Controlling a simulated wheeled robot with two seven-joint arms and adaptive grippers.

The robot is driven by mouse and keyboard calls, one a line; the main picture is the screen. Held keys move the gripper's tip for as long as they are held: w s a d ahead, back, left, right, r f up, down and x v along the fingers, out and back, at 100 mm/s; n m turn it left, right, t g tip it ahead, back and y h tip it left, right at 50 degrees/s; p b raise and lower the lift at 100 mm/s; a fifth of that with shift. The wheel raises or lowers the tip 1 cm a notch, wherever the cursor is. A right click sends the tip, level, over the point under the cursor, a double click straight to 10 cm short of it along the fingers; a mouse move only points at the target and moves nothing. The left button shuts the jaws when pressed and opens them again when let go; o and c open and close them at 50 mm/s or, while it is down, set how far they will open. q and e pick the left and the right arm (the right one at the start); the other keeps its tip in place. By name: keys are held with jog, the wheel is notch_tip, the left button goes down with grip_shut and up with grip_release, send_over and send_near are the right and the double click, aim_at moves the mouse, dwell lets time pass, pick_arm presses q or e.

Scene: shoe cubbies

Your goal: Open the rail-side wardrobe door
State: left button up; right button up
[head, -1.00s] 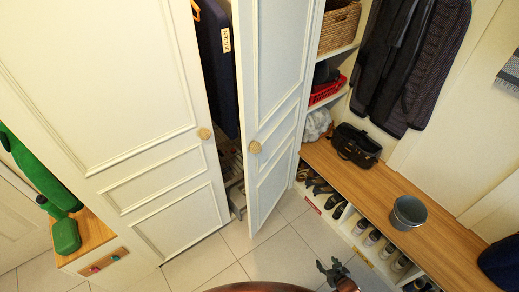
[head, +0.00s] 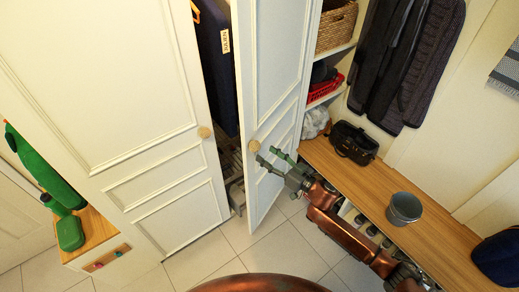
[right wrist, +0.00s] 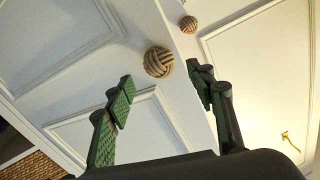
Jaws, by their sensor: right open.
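The wardrobe's right-hand door (head: 272,75) stands ajar, with a dark gap along its left edge. Its round woven knob (head: 254,146) also shows in the right wrist view (right wrist: 158,61). The left-hand door (head: 110,90) is shut, with its own knob (head: 204,132), which shows farther off in the right wrist view (right wrist: 188,24). My right gripper (head: 268,157) is open and empty, its green-padded fingers just in front of the ajar door's knob. In the right wrist view the knob appears between the fingertips (right wrist: 158,78), not gripped. My left gripper is not in view.
A dark garment bag (head: 216,60) hangs inside the gap. To the right are a bench (head: 430,236) with a black bag (head: 353,143) and a grey bucket (head: 404,208), shelves with a wicker basket (head: 336,27), and hanging coats (head: 410,60). The tiled floor (head: 230,250) before the doors is clear.

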jog(key=x, duration=0.5)
jog(key=shift+w, duration=0.1)
jog(key=shift+c, duration=0.6)
grip_shut()
